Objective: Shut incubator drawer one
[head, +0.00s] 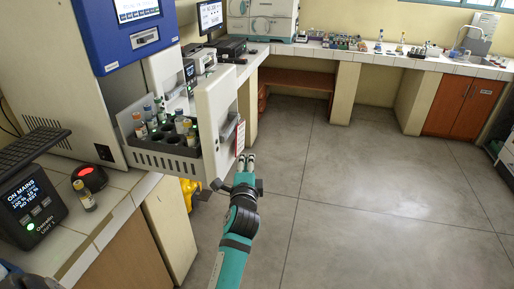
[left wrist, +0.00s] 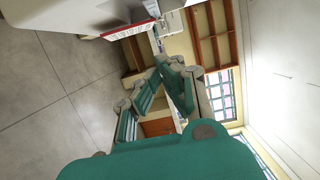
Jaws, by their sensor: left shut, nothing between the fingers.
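The incubator (head: 85,95) stands at the left, with a blue upper front and a display. Its drawer (head: 165,161) is pulled out and holds several capped bottles in a dark rack. The drawer's tall white front panel (head: 212,125) carries a red-edged label. My left gripper (head: 248,158) is shut and empty, just right of the panel's lower outer edge. I cannot tell if it touches the panel. In the left wrist view the closed fingers (left wrist: 160,66) show, with a white panel and red-edged label (left wrist: 128,30) close at the upper left. My right gripper is out of view.
A monitor unit (head: 32,208), a small red-topped device (head: 90,177) and a vial (head: 84,196) stand on the tiled counter at the left. Open grey floor (head: 350,190) lies to the right. A bench (head: 375,57) with labware runs along the back wall.

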